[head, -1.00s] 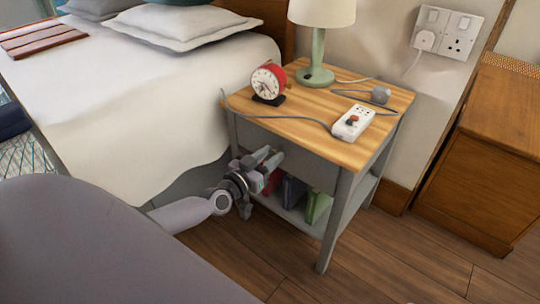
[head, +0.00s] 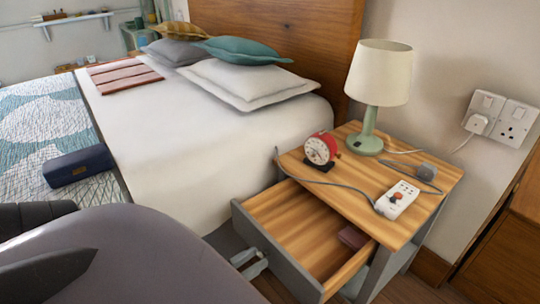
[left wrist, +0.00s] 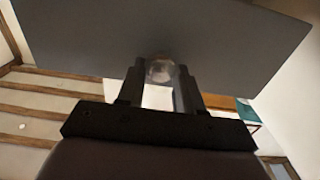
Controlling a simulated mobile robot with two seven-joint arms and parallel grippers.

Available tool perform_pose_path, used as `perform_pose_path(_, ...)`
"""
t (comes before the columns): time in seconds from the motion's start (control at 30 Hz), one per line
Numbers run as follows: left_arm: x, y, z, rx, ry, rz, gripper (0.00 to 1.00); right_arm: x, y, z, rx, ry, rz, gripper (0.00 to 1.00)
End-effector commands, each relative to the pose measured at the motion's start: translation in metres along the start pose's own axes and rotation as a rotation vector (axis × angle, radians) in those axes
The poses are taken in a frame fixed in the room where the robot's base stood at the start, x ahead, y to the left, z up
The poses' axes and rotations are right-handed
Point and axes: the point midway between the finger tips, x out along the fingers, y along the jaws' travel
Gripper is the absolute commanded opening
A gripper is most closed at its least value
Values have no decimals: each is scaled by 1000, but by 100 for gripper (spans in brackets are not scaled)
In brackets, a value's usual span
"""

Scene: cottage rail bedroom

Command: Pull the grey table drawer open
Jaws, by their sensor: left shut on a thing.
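The grey table (head: 420,228) with a wooden top stands beside the bed. Its drawer (head: 275,262) is pulled well out; the wooden inside shows, with a small dark red item (head: 352,237) at its back right. My left gripper (head: 249,263) is at the drawer's grey front. In the left wrist view the drawer front (left wrist: 230,35) fills the top, and the left gripper's fingers (left wrist: 160,88) are shut on a round pale knob (left wrist: 161,69). My right gripper is not in view.
On the table top are a red alarm clock (head: 320,150), a green lamp (head: 369,130) and a white socket strip (head: 397,200) with a cable. The bed (head: 190,150) is close on the left. A wall socket (head: 500,117) is at right.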

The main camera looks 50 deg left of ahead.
Motion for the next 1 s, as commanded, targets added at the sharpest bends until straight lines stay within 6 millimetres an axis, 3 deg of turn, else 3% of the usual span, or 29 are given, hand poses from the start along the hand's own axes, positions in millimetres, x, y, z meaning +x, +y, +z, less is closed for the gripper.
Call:
perform_pose_path(0.23, -23, 1, 0, -2, 0, -1, 0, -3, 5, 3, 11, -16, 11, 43)
perform_pose_path(0.67, -26, 1, 1, -1, 0, 0, 0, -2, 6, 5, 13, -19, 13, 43)
perform_pose_path(0.7, -26, 1, 1, -1, 0, 0, 39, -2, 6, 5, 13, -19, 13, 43)
perform_pose_path(0.77, -26, 1, 1, -1, 0, 0, 58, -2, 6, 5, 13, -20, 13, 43)
perform_pose_path(1.0, -26, 0, 1, -1, 1, -1, 60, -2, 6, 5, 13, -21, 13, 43)
